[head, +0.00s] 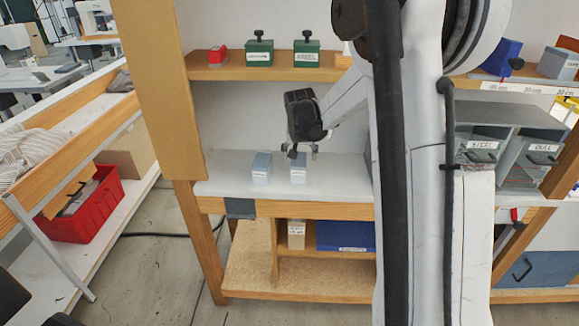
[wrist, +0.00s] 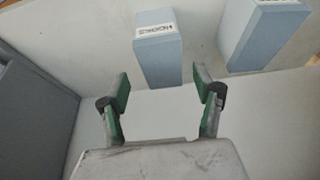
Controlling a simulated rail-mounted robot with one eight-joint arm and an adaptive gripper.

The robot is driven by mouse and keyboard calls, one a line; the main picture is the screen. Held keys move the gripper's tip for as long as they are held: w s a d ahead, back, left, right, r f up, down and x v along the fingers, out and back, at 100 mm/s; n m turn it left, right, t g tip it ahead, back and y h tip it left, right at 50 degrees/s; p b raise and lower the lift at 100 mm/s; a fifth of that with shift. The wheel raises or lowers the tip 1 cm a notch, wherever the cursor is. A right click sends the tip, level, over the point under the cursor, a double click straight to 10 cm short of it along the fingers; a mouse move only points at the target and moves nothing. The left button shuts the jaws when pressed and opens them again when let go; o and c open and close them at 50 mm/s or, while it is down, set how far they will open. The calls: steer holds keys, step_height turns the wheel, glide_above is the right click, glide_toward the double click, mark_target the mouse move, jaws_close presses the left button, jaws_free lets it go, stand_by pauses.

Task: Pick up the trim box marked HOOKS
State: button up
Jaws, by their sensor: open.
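The trim box marked HOOKS (wrist: 160,58) is a light blue upright block with a white label, upside down in the wrist view. It stands just beyond the fingertips, roughly centred between them. In the head view it appears to be the right one (head: 298,172) of two similar boxes on the white worktop; the label is too small to read there. My gripper (head: 303,151) is above and close to that box, and its top is partly covered. In the wrist view my gripper (wrist: 163,88) has its green-padded fingers apart, with nothing between them.
A second light blue box (wrist: 262,35) stands beside the HOOKS box, left of it in the head view (head: 261,170). A grey panel (wrist: 30,100) rises at the left in the wrist view. The white worktop (head: 225,178) is otherwise clear at its left end. Green boxes (head: 259,54) sit on the shelf above.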

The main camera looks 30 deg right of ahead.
steer(key=shift+x, duration=1.2)
steer(key=shift+a+x, duration=0.15)
steer(key=shift+x, duration=1.1)
steer(key=shift+a+x, duration=0.15)
steer(key=shift+x, duration=1.05)
steer(key=shift+s, duration=0.15)
steer(key=c, duration=1.3)
